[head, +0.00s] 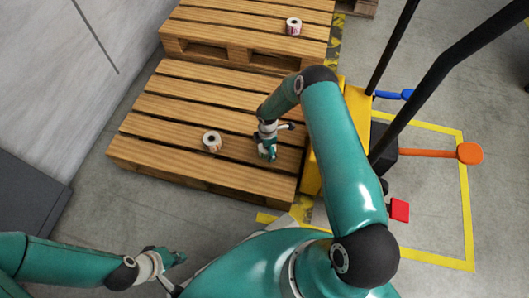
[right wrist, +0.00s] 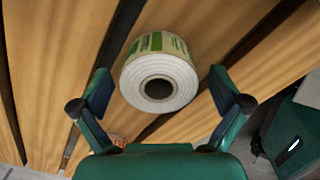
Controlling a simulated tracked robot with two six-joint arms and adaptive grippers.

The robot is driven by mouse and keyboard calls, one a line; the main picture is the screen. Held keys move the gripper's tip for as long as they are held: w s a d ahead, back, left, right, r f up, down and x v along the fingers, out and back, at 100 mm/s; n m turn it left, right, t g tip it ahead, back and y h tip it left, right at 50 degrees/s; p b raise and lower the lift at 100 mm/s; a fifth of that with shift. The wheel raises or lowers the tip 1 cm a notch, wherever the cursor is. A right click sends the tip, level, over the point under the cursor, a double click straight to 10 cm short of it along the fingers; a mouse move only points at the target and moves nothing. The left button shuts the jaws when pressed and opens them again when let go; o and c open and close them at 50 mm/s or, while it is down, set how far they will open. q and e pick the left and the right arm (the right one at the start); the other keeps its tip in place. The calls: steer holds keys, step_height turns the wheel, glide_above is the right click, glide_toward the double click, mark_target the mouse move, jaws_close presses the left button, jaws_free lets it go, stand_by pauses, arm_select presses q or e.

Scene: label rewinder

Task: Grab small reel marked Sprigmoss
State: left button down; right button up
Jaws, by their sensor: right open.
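A small white paper reel (right wrist: 160,80) with a green label stands between the spread fingers of my right gripper (head: 281,140) in the right wrist view. Its hollow core faces the camera, and its label wording is unreadable. The fingers appear apart from its sides. In the head view, I cannot make out this reel at the gripper. A reel with an orange-brown label (head: 212,141) stands on the near pallet, left of my right gripper. A reel with a pink label (head: 293,26) stands on the far pallet. My left gripper (head: 172,258) is low at the left, away from the reels.
The near wooden pallet (head: 170,110) has gaps between its slats. The far pallet (head: 245,32) lies behind it. Yellow equipment (head: 356,110) with black bars stands close on the right. A grey wall (head: 70,70) is on the left.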

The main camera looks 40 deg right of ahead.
steer(key=shift+f, duration=0.6)
steer(key=shift+c, duration=0.2)
steer(key=c, duration=1.3)
steer(key=shift+r, duration=0.1)
